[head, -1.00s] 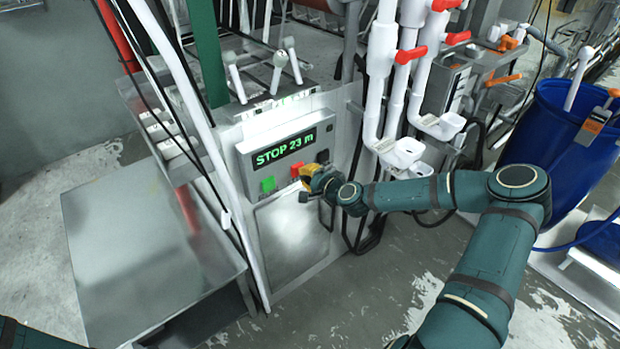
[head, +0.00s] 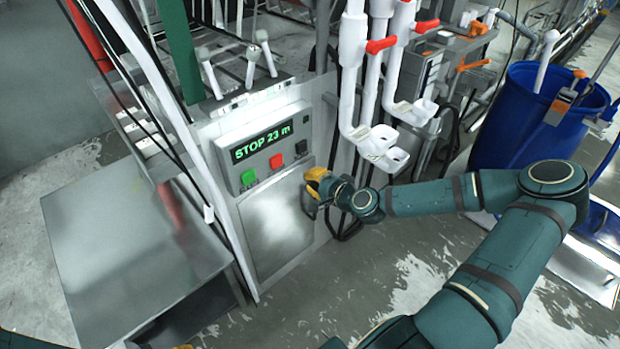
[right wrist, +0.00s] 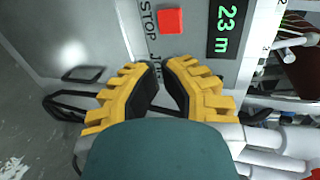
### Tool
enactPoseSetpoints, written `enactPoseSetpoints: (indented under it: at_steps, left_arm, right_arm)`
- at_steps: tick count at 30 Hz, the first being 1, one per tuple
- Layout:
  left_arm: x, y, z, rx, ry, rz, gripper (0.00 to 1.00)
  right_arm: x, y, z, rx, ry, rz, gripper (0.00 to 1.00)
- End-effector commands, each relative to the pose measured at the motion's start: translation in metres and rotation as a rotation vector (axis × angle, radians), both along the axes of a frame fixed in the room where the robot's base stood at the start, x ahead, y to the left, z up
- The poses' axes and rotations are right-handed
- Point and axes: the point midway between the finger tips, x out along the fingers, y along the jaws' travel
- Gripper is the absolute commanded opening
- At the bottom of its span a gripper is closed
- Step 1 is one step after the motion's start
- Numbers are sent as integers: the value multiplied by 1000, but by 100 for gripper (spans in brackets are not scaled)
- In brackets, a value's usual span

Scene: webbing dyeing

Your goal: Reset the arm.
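My right gripper (head: 318,188) is in front of the lower right of the control box, below its red button (head: 276,161), and touches neither button. In the right wrist view its yellow fingers (right wrist: 162,68) are drawn together at the tips with nothing between them. The red button (right wrist: 170,21) also shows there, above the fingertips. The display (head: 264,141) reads "STOP 23 m" in green. The green button (head: 248,177) is left of the red one. A bit of my left arm shows at the bottom left. A small yellow sliver at the bottom edge may be my left gripper.
White pipes with red valve handles (head: 381,45) stand right of the control box, above my right forearm. A blue barrel (head: 520,115) is at the right. A grey metal table (head: 120,240) is at the left. Black cables hang near my right gripper.

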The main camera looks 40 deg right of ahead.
Motion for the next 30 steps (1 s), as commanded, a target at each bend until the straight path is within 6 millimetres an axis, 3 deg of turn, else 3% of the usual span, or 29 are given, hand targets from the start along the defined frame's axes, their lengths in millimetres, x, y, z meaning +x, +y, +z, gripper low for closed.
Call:
enactPoseSetpoints:
  at_steps: [22, 26, 30]
  left_arm:
    - [0, 0, 0, 0, 0, 0, 47]
    - [0, 0, 0, 0, 0, 0, 47]
    - [0, 0, 0, 0, 0, 0, 47]
  right_arm:
    - [1, 6, -2, -2, 7, 14, 0]
    - [5, 42, -16, -9, 50, 96, 0]
    - [3, 108, -44, -42, 140, 258, 0]
